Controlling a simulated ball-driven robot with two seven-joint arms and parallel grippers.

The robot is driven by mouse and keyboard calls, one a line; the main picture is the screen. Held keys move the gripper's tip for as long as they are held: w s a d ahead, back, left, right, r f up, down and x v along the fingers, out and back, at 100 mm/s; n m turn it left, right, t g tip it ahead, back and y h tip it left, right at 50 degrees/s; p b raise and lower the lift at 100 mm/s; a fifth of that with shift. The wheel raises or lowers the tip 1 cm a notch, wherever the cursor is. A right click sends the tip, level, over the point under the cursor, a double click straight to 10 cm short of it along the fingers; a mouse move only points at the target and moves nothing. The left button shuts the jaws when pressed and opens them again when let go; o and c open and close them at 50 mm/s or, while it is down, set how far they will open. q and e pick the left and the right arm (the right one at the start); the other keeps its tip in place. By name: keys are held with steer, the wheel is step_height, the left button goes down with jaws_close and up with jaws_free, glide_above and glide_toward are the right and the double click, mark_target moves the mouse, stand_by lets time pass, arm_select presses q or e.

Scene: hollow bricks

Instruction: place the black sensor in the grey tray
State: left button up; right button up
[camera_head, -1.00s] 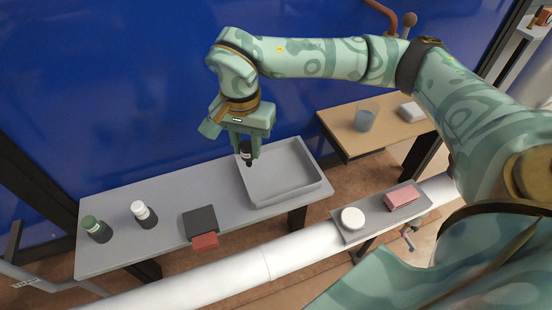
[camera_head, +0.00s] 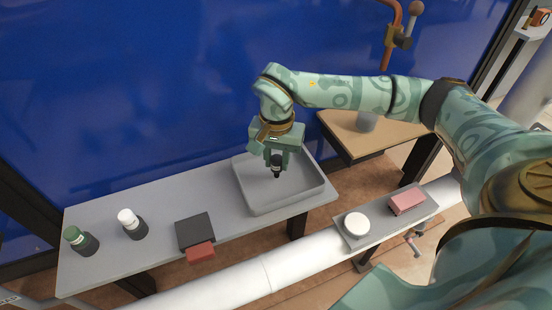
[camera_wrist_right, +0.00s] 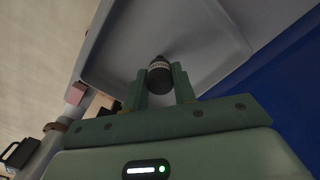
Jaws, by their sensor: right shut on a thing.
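The black sensor (camera_head: 277,170) is a small dark cylinder with a pale band. My right gripper (camera_head: 276,160) is shut on it and holds it upright over the grey tray (camera_head: 262,208). In the right wrist view the sensor (camera_wrist_right: 160,76) sits between the two fingers of the right gripper (camera_wrist_right: 162,90), with the tray (camera_wrist_right: 120,45) behind it. I cannot tell how far the sensor's lower end is above the tray floor. The tray looks empty otherwise. My left gripper is not in view.
On the grey bench (camera_head: 90,262) stand a green-capped bottle (camera_head: 80,241), a white-capped bottle (camera_head: 132,224), a dark box (camera_head: 194,232) and a red block (camera_head: 201,252). A wooden table (camera_head: 365,142) with a cup (camera_head: 366,121) is right of the tray. A white pipe (camera_head: 270,272) runs in front.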

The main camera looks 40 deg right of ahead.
mark_target(277, 158)
steer(key=o, duration=1)
steer(key=shift+f, duration=0.1)
steer(key=shift+o, duration=0.2)
arm_select(q)
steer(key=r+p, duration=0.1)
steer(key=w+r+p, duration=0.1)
steer(key=p, duration=0.1)
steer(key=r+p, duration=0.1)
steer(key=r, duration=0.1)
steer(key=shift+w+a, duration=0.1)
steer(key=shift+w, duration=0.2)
arm_select(e)
step_height(277, 158, up, 12)
